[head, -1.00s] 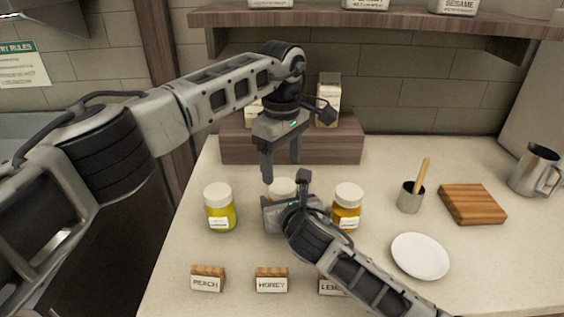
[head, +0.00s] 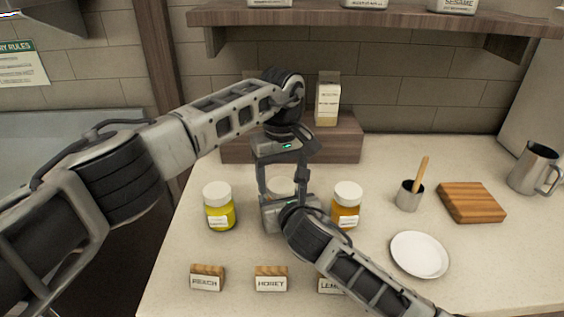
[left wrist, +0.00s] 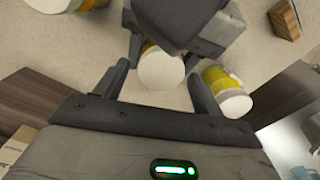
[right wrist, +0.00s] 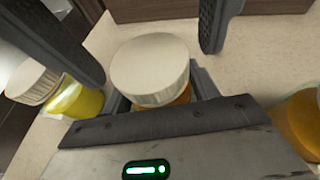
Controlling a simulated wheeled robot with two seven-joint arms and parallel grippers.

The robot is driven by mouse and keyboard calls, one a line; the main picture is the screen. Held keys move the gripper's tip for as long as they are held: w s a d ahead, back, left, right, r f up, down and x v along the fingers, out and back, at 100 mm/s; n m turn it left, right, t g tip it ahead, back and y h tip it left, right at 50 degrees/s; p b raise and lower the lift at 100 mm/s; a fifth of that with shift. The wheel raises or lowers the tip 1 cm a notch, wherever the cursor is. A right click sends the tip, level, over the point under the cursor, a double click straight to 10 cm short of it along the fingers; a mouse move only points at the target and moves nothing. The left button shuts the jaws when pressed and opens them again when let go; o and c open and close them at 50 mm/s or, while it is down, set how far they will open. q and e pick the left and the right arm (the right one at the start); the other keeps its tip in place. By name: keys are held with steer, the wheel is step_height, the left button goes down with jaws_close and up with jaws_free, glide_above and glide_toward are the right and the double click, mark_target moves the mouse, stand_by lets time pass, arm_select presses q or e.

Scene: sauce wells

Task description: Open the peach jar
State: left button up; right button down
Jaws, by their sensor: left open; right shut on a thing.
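The middle jar has a cream lid (head: 281,187) and amber contents (right wrist: 183,95). Its label is hidden, so I cannot read whether it is the peach jar. My left gripper (head: 282,180) points down with its open fingers on either side of this lid. In the left wrist view the lid (left wrist: 161,70) lies between the fingers, with gaps showing. My right gripper (head: 284,208) is shut on the jar's body below the lid, and the jar is upright. In the right wrist view the lid (right wrist: 150,68) shows from the side.
A yellow jar (head: 219,208) stands left of the middle jar and an amber jar (head: 346,207) right of it, both close. The peach sign (head: 206,283) and honey sign (head: 271,283) stand in front. A plate (head: 419,254), cup (head: 409,196) and board (head: 471,203) lie to the right.

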arm_select(q)
steer(key=shift+f, duration=0.3)
arm_select(e)
steer(key=shift+f, duration=0.1)
arm_select(q)
steer(key=c, duration=1)
steer(key=n, duration=0.6)
steer(key=shift+r+n, duration=0.1)
steer(key=shift+n, duration=0.3)
arm_select(e)
steer(key=shift+s+a, duration=0.1)
arm_select(q)
steer(key=o, duration=1)
steer(key=shift+w, duration=0.1)
steer(key=shift+o, duration=0.3)
